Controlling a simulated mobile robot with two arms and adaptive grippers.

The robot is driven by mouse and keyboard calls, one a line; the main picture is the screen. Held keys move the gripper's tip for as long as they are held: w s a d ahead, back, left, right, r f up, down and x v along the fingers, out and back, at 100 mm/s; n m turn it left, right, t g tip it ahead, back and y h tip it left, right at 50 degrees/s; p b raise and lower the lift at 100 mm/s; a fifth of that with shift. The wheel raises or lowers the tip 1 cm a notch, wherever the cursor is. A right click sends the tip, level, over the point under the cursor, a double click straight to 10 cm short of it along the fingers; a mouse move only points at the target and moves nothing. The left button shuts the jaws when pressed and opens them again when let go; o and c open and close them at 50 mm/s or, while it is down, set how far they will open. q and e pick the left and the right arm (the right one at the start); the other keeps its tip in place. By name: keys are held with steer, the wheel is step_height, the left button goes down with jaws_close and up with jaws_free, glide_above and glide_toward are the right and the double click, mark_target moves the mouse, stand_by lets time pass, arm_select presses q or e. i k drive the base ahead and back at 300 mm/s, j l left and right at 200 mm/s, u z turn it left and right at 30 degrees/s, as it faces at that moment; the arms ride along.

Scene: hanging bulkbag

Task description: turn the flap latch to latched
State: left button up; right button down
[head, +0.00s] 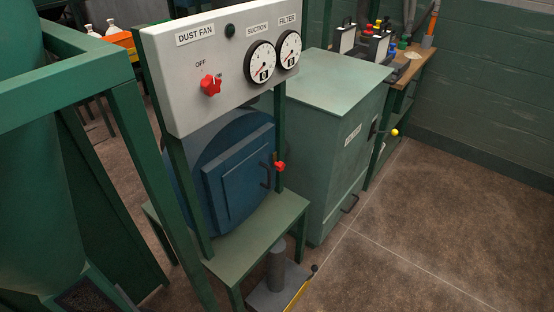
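A blue round housing (185,150) stands on a green table under the dust fan panel. A square blue flap (240,178) closes its front face and appears shut. The knob is too small to tell which way the latch is turned. A green frame post passes close to the knob. Neither of my grippers shows in the head view.
The dust fan panel (215,60) with a red switch (210,85) and two gauges overhangs the housing. A green cabinet (325,150) stands to the right. A grey pedestal (277,275) stands low in front. The floor (440,230) at right is clear.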

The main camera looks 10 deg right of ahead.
mark_target(279, 165)
steer(key=u, duration=0.25)
steer(key=i+l+u, duration=0.15)
steer(key=l+u, duration=0.65)
steer(key=l, duration=0.25)
steer(key=i+l, duration=0.05)
